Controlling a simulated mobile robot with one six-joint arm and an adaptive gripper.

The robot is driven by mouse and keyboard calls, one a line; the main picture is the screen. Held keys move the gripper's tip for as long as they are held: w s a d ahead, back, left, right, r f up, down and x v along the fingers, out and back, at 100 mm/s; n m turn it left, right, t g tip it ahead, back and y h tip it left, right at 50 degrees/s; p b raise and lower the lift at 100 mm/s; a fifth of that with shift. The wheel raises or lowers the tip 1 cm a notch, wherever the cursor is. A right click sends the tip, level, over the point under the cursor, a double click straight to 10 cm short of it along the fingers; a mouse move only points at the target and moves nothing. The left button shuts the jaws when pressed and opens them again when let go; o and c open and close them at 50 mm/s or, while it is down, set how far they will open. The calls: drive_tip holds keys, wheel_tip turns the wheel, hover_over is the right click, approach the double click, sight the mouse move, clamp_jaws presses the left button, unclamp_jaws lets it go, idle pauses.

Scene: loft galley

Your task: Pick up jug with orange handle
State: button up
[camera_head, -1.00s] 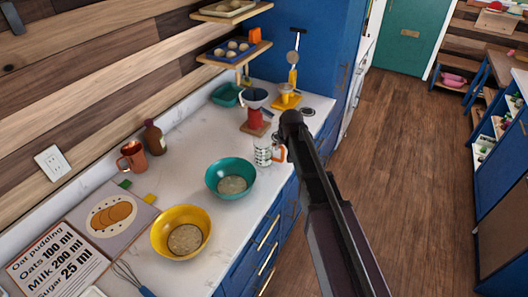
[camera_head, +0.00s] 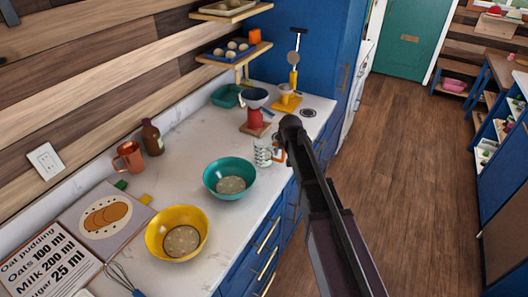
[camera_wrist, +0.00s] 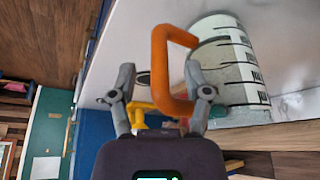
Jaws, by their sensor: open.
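The jug (camera_wrist: 232,70) is clear with black measuring marks and has an orange handle (camera_wrist: 160,65). In the wrist view it fills the right side, with the handle toward the middle. My gripper (camera_wrist: 158,82) is open, with one finger on each side of the handle. I cannot tell whether either finger touches it. In the head view the jug (camera_head: 262,152) stands on the counter near its front edge, beside the teal bowl (camera_head: 230,179). My arm hides my gripper and part of the handle there.
A yellow bowl (camera_head: 177,232), a copper mug (camera_head: 130,157) and a brown bottle (camera_head: 152,138) are farther left on the counter (camera_head: 188,150). A wooden shelf (camera_head: 238,58) is above. The floor (camera_head: 430,190) at right is clear.

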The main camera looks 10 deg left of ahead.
clamp_jaws()
drive_tip(key=shift+r, duration=0.15)
idle(0.5)
wheel_tip(320, 180, up, 2)
drive_tip(key=shift+r+p, duration=0.1)
drive_tip(key=shift+p, duration=1.1)
drive_tip(key=shift+r+p, duration=0.75)
drive_tip(key=shift+p, duration=0.1)
drive_tip(key=s+d, duration=0.3)
drive_tip(key=d, duration=0.4)
drive_tip(key=s+d+r, duration=0.1)
drive_tip(key=s+d, duration=0.3)
drive_tip(key=d, duration=0.3)
drive_tip(key=shift+s+p, duration=0.25)
drive_tip(key=shift+p, duration=0.2)
